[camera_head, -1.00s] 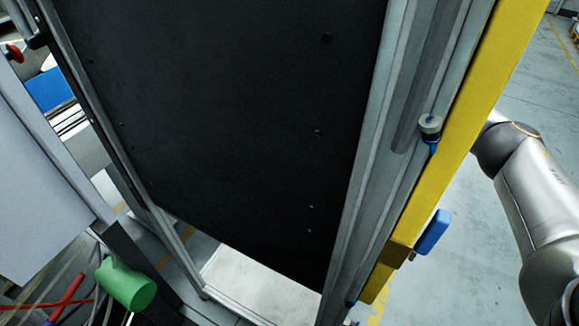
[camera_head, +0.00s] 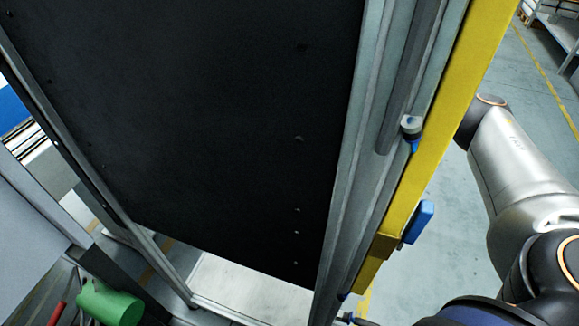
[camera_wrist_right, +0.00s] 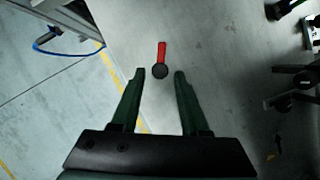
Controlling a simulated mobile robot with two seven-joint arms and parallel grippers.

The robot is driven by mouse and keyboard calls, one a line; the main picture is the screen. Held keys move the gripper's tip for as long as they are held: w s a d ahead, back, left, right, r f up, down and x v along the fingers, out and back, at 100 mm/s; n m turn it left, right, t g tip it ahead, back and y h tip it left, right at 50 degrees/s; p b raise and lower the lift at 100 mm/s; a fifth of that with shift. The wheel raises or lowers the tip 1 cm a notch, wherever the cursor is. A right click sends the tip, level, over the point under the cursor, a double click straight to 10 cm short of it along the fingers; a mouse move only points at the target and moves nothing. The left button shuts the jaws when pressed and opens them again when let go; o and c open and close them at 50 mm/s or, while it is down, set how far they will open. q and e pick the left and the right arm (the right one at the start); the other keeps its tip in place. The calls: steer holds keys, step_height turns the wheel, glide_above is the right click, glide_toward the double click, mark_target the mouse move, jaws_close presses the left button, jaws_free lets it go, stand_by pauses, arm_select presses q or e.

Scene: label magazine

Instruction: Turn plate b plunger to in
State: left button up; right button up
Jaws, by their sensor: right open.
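A large black plate (camera_head: 190,110) in a grey metal frame fills the middle of the head view. I cannot tell whether it is plate b. A grey-capped knob with a blue lower part (camera_head: 411,127) sits on the frame's right post. I cannot tell whether this is the plunger. My right gripper (camera_wrist_right: 160,73) shows in the right wrist view with its two dark green fingers apart and nothing held. A red stick-like part with a dark round end (camera_wrist_right: 161,58) appears between and beyond the fingertips. My right arm is right of the frame in the head view; its gripper is hidden there.
A yellow post (camera_head: 440,130) runs along the frame's right side, with a blue block (camera_head: 418,222) sticking out. A green cylinder (camera_head: 110,304) is at lower left.

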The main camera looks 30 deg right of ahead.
mark_target(287, 178)
steer(key=a+f, duration=0.2)
steer(key=shift+s+a, duration=0.3)
steer(key=shift+a, duration=0.1)
steer(key=shift+a+f, duration=0.15)
steer(key=shift+f, duration=0.25)
jaws_close()
